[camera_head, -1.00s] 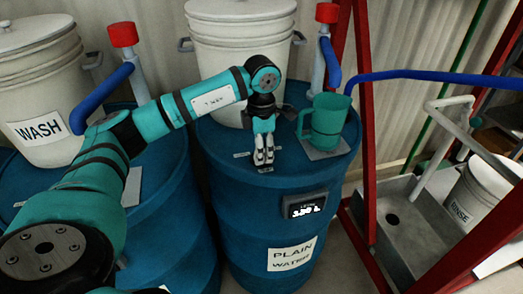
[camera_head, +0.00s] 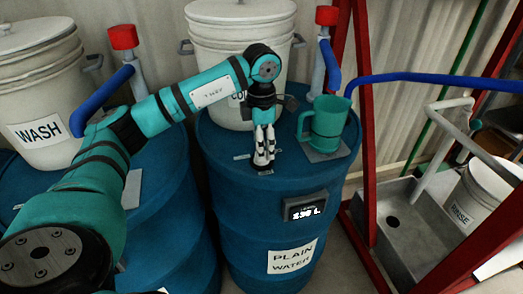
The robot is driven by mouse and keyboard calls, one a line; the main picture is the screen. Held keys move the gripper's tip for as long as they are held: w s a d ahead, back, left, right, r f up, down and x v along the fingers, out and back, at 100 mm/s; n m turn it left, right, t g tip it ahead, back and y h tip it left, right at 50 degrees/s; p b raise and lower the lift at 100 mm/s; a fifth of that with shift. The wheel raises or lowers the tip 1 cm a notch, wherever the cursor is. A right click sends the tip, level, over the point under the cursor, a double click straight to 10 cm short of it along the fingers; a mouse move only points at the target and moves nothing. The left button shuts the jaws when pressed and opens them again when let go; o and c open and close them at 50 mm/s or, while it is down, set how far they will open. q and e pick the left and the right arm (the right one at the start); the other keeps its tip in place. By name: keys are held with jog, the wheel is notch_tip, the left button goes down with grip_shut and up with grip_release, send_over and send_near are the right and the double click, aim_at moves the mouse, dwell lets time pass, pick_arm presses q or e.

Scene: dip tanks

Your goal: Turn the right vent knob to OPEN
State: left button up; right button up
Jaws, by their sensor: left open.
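My left gripper (camera_head: 264,164) points straight down over the top of the blue drum (camera_head: 240,220) labelled PLAIN WATER. Its jaws are open, and the fingertips are right at the drum lid near its front edge. No vent knob shows clearly; the fingers cover the spot between the small label plates (camera_head: 242,157) on the lid. I cannot tell whether the fingers touch a knob there. My right gripper is not in view.
A teal mug (camera_head: 330,122) stands on a grey pad just right of the gripper. A white bucket (camera_head: 235,35) stands behind my arm. A WASH bucket (camera_head: 35,100) is at left.

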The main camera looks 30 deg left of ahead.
pick_arm(q)
notch_tip(320, 180, up, 9)
dwell(0.8)
